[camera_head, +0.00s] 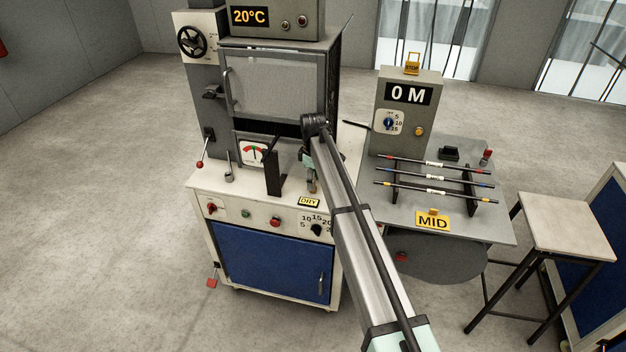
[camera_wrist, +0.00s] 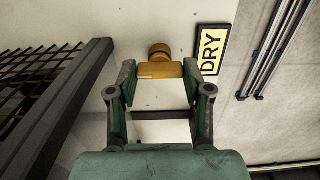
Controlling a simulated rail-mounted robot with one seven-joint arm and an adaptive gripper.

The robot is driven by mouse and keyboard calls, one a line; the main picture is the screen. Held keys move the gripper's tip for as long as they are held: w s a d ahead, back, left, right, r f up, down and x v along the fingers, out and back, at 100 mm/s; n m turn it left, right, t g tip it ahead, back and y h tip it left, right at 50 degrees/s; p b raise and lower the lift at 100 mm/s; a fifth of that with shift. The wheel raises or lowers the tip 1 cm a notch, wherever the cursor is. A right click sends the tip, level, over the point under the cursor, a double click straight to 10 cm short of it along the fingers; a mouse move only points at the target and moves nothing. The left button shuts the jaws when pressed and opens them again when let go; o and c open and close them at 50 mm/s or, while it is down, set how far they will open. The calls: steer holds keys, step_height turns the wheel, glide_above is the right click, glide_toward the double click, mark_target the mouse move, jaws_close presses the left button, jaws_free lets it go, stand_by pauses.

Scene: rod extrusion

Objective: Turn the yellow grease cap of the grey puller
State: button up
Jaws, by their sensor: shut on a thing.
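A grey upright box (camera_head: 408,108) with a "0 M" display, which seems to be the puller, stands on the grey table at the right. A small round yellow-orange cap (camera_head: 419,132) sits on its front, right of a blue dial. My gripper (camera_wrist: 158,75) has its fingers closed on the sides of a golden-yellow piece (camera_wrist: 160,70) with a rounded end. In the head view my gripper (camera_head: 309,172) is over the white bench near the "DRY" sign, apart from the grey box. My arm hides much of that bench corner and the held piece.
The white bench (camera_head: 235,186) carries a dark upright plate (camera_head: 273,172), a gauge (camera_head: 253,152) and levers. A "DRY" sign (camera_head: 308,202) lies near my gripper. A rack with striped rods (camera_head: 437,178) and a "MID" sign (camera_head: 432,221) stand on the grey table. A stool (camera_head: 568,225) is at right.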

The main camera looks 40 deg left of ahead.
steer(key=shift+m, duration=0.3)
steer(key=m+b, duration=0.1)
steer(key=m, duration=0.2)
steer(key=shift+m, duration=0.3)
steer(key=m, duration=0.4)
steer(key=shift+m+b, duration=0.3)
steer(key=shift+b, duration=0.05)
steer(key=m, duration=0.4)
steer(key=m+b, duration=0.1)
steer(key=m, duration=0.3)
steer(key=shift+m, duration=0.3)
steer(key=o, duration=0.9)
